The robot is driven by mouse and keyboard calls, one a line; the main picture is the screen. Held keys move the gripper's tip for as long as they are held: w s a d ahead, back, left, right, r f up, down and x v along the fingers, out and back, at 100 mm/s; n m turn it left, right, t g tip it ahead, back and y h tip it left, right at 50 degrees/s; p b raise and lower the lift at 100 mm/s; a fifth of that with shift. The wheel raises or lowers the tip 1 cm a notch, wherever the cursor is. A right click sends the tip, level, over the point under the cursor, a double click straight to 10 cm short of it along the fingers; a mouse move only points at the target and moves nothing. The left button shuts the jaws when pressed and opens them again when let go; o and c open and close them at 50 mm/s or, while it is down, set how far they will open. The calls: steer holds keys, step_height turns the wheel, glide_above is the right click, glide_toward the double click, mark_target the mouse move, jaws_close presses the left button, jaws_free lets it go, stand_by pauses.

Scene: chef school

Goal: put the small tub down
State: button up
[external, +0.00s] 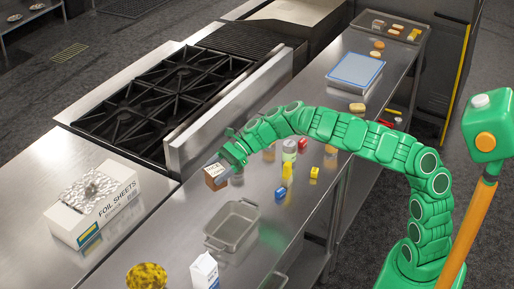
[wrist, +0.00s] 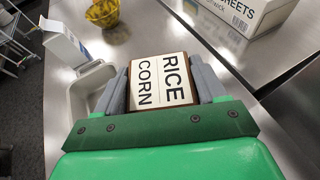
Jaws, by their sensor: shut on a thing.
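The small tub is brown with a white label reading RICE and CORN; it shows in the external view (external: 214,178) and in the wrist view (wrist: 160,82). My gripper (external: 224,164) is shut on it, with one grey finger on each side in the wrist view (wrist: 163,84). The tub is over the steel counter (external: 190,222), close to the stove's raised front panel. I cannot tell whether its underside touches the counter.
A grey empty tray (external: 232,226) lies just in front of the tub. A white carton (external: 204,272) and a yellow bowl (external: 147,276) stand nearer the camera. A foil sheets box (external: 98,205) is to the left. Several small items, including a blue block (external: 281,193), lie to the right.

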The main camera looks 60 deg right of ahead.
steer(key=w+f, duration=0.4)
steer(key=f, duration=0.1)
steer(key=shift+w+a+f, duration=0.25)
steer(key=shift+w+a, duration=0.15)
steer(key=shift+w+f, duration=0.35)
steer(key=shift+f, duration=1.5)
steer(key=shift+f, duration=0.1)
steer(key=o, duration=1.2)
